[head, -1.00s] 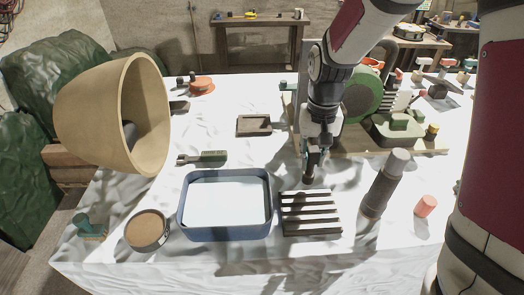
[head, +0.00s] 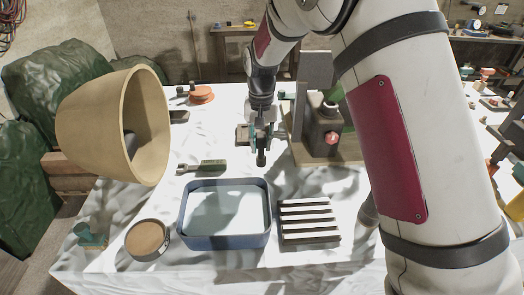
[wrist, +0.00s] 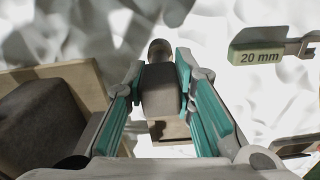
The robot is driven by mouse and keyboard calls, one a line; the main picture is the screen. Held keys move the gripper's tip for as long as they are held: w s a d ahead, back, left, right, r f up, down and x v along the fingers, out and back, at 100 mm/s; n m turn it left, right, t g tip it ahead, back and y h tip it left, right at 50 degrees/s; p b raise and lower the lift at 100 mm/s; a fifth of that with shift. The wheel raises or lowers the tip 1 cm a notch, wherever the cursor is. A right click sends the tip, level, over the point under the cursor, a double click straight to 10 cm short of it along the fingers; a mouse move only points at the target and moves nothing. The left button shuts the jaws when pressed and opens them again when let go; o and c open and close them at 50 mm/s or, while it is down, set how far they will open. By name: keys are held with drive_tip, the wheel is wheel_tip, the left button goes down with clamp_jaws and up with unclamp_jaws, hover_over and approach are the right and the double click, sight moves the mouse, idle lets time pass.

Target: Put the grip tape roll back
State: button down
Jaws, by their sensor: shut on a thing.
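My gripper (head: 261,146) is shut on a dark grey piece with a rounded end, which I take to be the grip tape roll (head: 261,158). It hangs above the white-covered table, behind the blue tray. In the wrist view, the roll (wrist: 161,92) sits between the teal-padded fingers (wrist: 160,85), its rounded end sticking out past them. A small wooden tray with a dark floor (head: 243,133) lies just behind the gripper. In the wrist view this tray (wrist: 172,131) shows partly beneath the held piece, apparently apart from it.
A blue tray (head: 182,222), a slatted rack (head: 309,221) and a tan disc (head: 148,240) stand in front. A green-handled wrench marked 20 mm (head: 208,166) lies left. A dark machine on a wooden board (head: 325,130) stands close right. A large tan cone (head: 85,125) is far left.

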sight(262, 146)
drive_tip(key=shift+s+d+f+p, duration=0.1)
drive_tip(key=shift+f+p, duration=0.2)
drive_tip(key=shift+f, duration=1.4)
drive_tip(key=shift+f, duration=0.1)
drive_tip(key=c, duration=1.4)
unclamp_jaws()
drive_tip(key=shift+o, duration=0.2)
